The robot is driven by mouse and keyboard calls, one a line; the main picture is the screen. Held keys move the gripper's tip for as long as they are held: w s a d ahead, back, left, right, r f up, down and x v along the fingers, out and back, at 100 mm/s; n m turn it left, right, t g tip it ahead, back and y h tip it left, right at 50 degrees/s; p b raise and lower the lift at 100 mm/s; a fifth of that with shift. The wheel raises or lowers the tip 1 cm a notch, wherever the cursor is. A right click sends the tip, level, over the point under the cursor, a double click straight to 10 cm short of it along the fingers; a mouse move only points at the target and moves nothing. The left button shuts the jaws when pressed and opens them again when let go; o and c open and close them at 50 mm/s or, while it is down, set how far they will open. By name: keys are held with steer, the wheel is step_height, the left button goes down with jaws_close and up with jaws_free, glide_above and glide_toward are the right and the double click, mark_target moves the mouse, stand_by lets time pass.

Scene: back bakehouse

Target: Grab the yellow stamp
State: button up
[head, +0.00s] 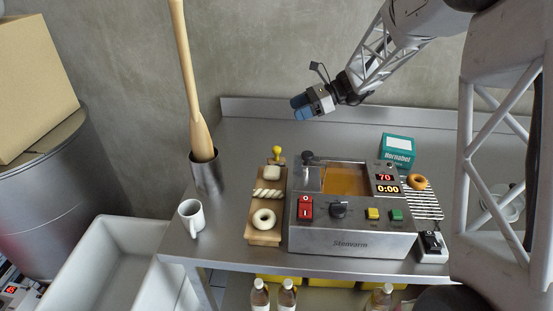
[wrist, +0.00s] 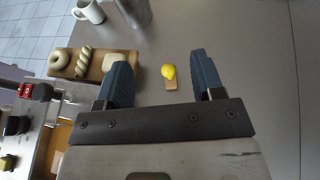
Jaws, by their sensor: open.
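The yellow stamp (head: 277,152) stands on the metal table, just behind the far end of the wooden dough board. In the wrist view the stamp (wrist: 168,72) shows its round yellow knob on a small tan base, between my fingers and below them. My gripper (head: 300,108) hangs above the back of the table, to the right of the stamp in the head view. In the wrist view my gripper (wrist: 160,80) has its two blue fingers wide apart with nothing between them but the view of the stamp. The fingers appear apart from the stamp.
The wooden board (head: 252,232) holds several dough shapes close to the stamp. The fryer (head: 345,243) stands right of it, with a dark knob (head: 307,157) near the stamp.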

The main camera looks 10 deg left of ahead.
glide_toward(276, 157)
steer(key=shift+w+a+f, duration=0.1)
steer(key=shift+a+f, duration=0.1)
steer(key=shift+a, duration=0.35)
steer(key=shift+w+a+f, duration=0.1)
steer(key=shift+a+f, duration=0.15)
steer(key=shift+a, duration=0.25)
steer(key=shift+x, duration=1.3)
steer(key=shift+x, duration=2.6)
steer(key=shift+s+d+f, duration=0.1)
steer(key=shift+f, duration=0.05)
steer(key=c, duration=1)
